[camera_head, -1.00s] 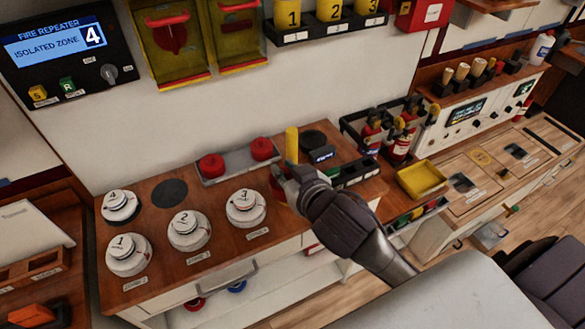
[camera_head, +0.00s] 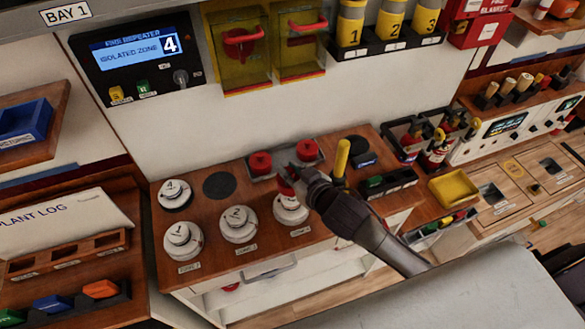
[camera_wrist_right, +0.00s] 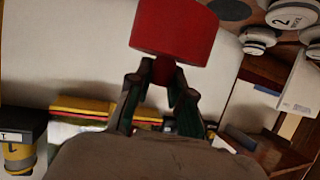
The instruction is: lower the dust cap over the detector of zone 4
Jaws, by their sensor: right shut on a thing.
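The zone 4 detector (camera_head: 175,194) is a white dome marked 4 at the back left of the wooden counter, uncovered. My right gripper (camera_head: 289,179) is shut on a red dust cap (camera_head: 286,189). In the head view the cap appears over the back of the detector marked 3 (camera_head: 290,211), to the right of the zone 4 detector; its exact height is unclear. In the right wrist view the red cap (camera_wrist_right: 174,32) sits at the fingertips (camera_wrist_right: 165,75). My left gripper is out of view.
Detectors marked 1 (camera_head: 183,242) and 2 (camera_head: 239,225) stand along the front. A black round pad (camera_head: 217,186) lies right of detector 4. Two red caps (camera_head: 260,163) (camera_head: 306,150) sit on a grey tray behind. A yellow upright (camera_head: 341,158) stands right of the gripper.

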